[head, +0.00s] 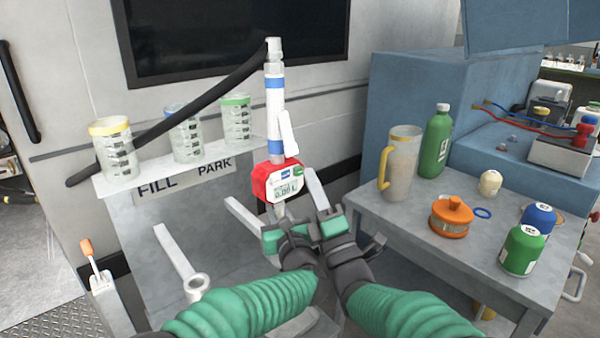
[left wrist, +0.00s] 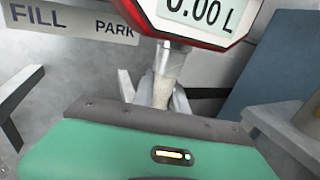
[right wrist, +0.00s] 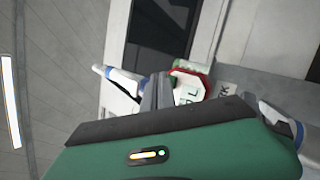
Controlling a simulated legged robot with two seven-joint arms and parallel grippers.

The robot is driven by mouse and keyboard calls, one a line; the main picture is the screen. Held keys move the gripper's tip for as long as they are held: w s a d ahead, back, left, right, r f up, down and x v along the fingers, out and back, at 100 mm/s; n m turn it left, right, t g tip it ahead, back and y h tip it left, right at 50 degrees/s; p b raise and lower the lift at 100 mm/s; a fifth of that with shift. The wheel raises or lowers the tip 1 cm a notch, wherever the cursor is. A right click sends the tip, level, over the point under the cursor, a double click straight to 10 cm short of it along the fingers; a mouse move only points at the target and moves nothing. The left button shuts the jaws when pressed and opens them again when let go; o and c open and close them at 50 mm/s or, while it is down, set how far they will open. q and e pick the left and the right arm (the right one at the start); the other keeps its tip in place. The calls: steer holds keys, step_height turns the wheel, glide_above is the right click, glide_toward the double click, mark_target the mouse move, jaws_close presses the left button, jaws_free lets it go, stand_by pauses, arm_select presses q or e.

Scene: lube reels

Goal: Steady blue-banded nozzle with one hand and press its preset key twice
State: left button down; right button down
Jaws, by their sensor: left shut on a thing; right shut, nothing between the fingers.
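The blue-banded nozzle (head: 275,105) stands upright in front of the grey panel, with a red-framed meter (head: 270,192) low on it. Its display reads about 0.00 L in the left wrist view (left wrist: 205,12). A small blue key and a green key (head: 299,171) show on the meter face; their labels are too small to read. My left gripper (head: 279,211) is shut on the stem (left wrist: 163,75) just below the meter. My right gripper (head: 313,180) is shut and empty, its tips close to the meter's right side. Whether they touch is unclear.
Jars with yellow (head: 112,150), blue and green (head: 236,120) rims stand on a shelf to the left. A grey table (head: 400,220) at right holds a pitcher (head: 400,163), green bottle (head: 436,142), orange-lidded jar (head: 452,218) and small bottles. A black hose (head: 205,102) runs left from the nozzle top.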

arm_select(q)
steer(key=shift+r, duration=0.1)
arm_select(e)
steer(key=shift+w+r, duration=0.1)
steer(key=shift+r, duration=0.25)
steer(key=shift+w+a, duration=0.5)
steer(key=shift+w, duration=0.1)
stand_by(0.7)
steer(key=shift+s, duration=0.15)
steer(key=shift+s+d+f, duration=0.2)
steer(key=shift+s+d, duration=0.45)
steer(key=shift+s, duration=0.1)
steer(key=shift+s+d, duration=0.75)
steer(key=shift+s, duration=0.3)
steer(key=shift+s+d, duration=0.75)
steer(key=shift+s, duration=0.25)
